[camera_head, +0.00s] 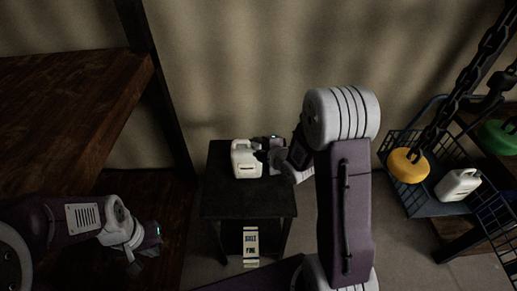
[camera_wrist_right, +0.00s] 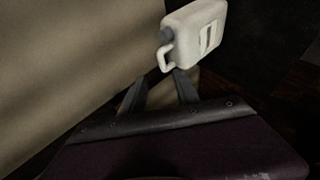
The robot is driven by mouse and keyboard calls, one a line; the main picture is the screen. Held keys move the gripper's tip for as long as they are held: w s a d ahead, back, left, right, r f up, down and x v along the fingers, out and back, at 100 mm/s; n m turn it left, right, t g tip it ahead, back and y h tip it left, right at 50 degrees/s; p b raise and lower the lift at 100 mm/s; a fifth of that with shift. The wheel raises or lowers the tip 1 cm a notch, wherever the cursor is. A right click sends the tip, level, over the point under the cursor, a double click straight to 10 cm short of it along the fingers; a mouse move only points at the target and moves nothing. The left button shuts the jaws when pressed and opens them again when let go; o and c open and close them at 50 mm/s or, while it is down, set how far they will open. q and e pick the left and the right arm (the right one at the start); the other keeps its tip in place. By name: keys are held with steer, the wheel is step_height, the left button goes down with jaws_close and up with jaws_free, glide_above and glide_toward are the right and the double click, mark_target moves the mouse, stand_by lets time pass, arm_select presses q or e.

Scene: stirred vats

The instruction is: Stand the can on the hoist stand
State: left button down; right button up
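A white can (camera_head: 245,158) with a handle stands on top of a small dark stand (camera_head: 225,202) in the middle of the head view. The can also shows in the right wrist view (camera_wrist_right: 203,30), its looped handle turned toward the fingers. My right gripper (camera_head: 268,150) is at the can's right side. In the right wrist view its fingers (camera_wrist_right: 160,88) are apart, with the handle just beyond their tips; whether they touch it I cannot tell. My left gripper (camera_head: 148,243) is low at the left, away from the can; its fingers are unclear.
A second white can (camera_head: 458,184) sits in a wire basket (camera_head: 425,205) at the right, beside a yellow round thing (camera_head: 408,165) under a chain (camera_head: 455,100). A label (camera_head: 251,243) is on the stand's front. A wooden shelf (camera_head: 65,100) is at the left.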

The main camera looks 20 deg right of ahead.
steer(key=s+a+f+m+g+h, duration=0.1)
steer(key=s+f+m+g+h, duration=0.1)
steer(key=s+m+g, duration=0.8)
steer(key=s+m, duration=0.7)
steer(key=s, duration=0.6)
steer(key=shift+f+m, duration=0.3)
steer(key=shift+f, duration=0.1)
steer(key=shift+s+a, duration=0.1)
